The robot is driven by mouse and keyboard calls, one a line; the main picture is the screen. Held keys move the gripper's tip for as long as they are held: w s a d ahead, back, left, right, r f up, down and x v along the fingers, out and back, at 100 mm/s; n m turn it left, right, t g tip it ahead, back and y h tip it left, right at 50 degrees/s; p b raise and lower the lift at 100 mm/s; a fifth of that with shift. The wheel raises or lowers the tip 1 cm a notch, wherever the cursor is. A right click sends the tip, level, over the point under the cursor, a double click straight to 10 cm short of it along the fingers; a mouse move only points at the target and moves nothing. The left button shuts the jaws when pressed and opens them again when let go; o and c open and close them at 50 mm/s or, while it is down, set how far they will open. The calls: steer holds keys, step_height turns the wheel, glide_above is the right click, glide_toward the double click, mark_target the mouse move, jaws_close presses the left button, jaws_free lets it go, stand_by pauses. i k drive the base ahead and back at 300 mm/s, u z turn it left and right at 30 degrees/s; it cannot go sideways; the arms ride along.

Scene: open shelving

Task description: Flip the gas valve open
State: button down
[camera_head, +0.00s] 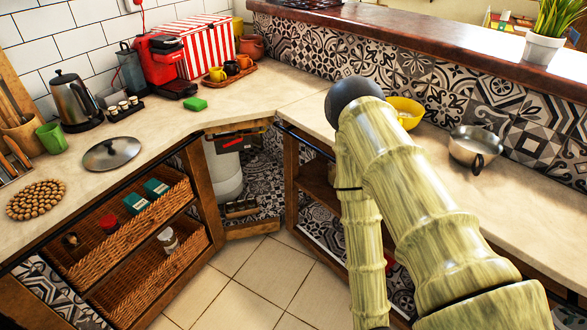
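A pale grey cylinder (225,178), perhaps a gas bottle, stands inside the open corner compartment below the counter. Above it is a small red part (232,142) near a dark bar, which may be the gas valve. It is too small to tell whether it is open or closed. My arm, with bamboo-like links and a dark round joint, fills the right middle of the view. My gripper does not show, so its state and what it may touch are hidden.
The counter (150,135) runs along the left and right sides of the corner. A pot lid (111,154) and green sponge (195,104) lie on it. Wicker drawers (140,215) stand left of the compartment. A yellow bowl (408,108) and a pan (473,146) are right of my arm. Tiled floor (255,270) is clear.

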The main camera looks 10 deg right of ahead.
mark_target(240, 138)
steer(key=z, duration=0.7)
steer(key=k, duration=0.1)
steer(key=u, duration=1.35)
steer(key=i, duration=0.75)
steer(key=z, duration=0.25)
steer(key=i, duration=0.8)
steer(key=z, duration=0.65)
